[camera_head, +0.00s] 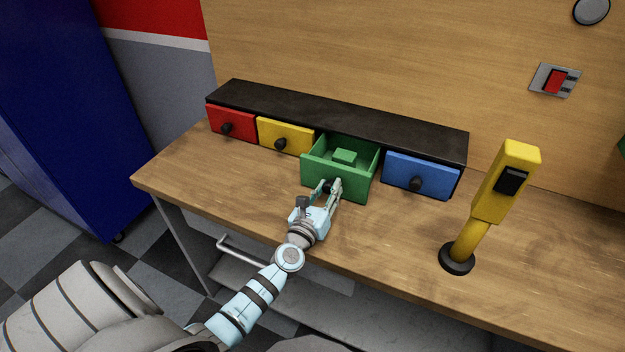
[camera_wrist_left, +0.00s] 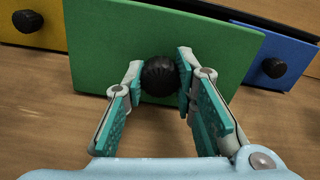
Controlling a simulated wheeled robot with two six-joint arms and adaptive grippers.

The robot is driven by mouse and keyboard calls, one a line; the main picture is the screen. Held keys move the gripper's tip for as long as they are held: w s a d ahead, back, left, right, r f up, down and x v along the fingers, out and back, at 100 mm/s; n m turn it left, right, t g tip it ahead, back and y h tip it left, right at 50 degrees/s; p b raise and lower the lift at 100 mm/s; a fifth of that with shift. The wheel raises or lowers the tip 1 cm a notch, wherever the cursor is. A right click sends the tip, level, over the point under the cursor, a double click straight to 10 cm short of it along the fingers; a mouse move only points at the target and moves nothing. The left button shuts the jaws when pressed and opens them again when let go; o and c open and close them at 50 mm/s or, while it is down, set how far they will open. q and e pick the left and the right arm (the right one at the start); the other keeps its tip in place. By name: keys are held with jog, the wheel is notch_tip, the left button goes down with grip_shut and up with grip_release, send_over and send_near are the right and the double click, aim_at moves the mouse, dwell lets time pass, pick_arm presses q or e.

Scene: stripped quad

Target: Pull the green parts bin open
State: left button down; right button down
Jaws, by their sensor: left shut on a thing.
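The green parts bin (camera_head: 338,180) is pulled partly out of the black bin rack (camera_head: 300,112). A green block (camera_head: 345,156) lies inside it. My left gripper (camera_head: 331,187) is at the bin's front, shut on its round black knob. In the left wrist view the knob (camera_wrist_left: 159,76) sits between the two fingertips of the gripper (camera_wrist_left: 158,80), against the green front (camera_wrist_left: 110,45). My right gripper is in neither view.
Red (camera_head: 231,123), yellow (camera_head: 285,137) and blue (camera_head: 420,175) bins sit shut in the rack. A yellow post with a black switch (camera_head: 505,182) stands at the right on the wooden bench (camera_head: 390,235). The bench in front of the green bin is clear apart from my arm.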

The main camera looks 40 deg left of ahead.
pick_arm(q)
jog(key=shift+s, duration=0.25)
jog(key=c, duration=1.3)
grip_release()
jog(key=s, duration=0.4)
jog(key=s+d, duration=0.1)
jog(key=s, duration=0.3)
jog(key=s+d, duration=0.1)
jog(key=s, duration=0.3)
jog(key=shift+d, duration=0.15)
jog(key=shift+w, duration=0.1)
jog(key=shift+w, duration=0.1)
